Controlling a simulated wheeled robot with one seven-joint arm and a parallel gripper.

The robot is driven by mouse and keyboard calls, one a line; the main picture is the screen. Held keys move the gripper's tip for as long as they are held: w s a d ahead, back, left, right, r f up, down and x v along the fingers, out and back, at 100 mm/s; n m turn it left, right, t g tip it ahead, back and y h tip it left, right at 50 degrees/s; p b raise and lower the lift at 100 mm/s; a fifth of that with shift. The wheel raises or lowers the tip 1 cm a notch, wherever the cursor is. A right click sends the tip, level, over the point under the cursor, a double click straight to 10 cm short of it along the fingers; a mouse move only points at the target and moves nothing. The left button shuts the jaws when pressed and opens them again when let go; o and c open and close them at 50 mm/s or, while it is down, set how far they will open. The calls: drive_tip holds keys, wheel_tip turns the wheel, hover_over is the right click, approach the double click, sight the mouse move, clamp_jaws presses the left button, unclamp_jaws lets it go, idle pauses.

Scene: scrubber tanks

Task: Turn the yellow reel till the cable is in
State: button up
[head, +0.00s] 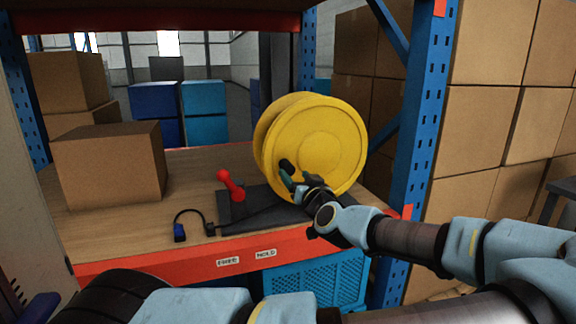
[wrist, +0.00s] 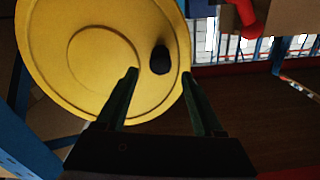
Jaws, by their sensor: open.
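The yellow reel (head: 325,135) stands upright on a dark base plate (head: 262,203) on the wooden shelf, and it fills much of the wrist view (wrist: 70,60). A black crank knob (head: 286,166) sticks out from its face at the lower left. My gripper (head: 289,180) is open at the reel's face. In the wrist view the knob (wrist: 160,60) shows between and just beyond my two fingertips (wrist: 158,72). A red lever (head: 230,184) leans left of the reel. A dark cable (head: 188,212) with a blue plug (head: 180,233) lies at the shelf's front left.
A cardboard box (head: 108,165) stands on the shelf at left. A blue upright (head: 417,110) rises right of the reel. The orange front beam (head: 160,259) carries labels reading FREE and HOLD. A blue crate (head: 315,281) sits below. The shelf between the box and the lever is clear.

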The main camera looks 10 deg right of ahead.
sight(290, 170)
drive_tip(key=w, duration=0.2)
drive_tip(key=w+p, duration=0.1)
drive_tip(key=w, duration=0.1)
drive_tip(key=w+a, duration=0.1)
drive_tip(key=w, duration=0.2)
drive_tip(key=shift+p, duration=0.4)
drive_tip(key=shift+c, duration=0.2)
clamp_jaws()
idle(0.7)
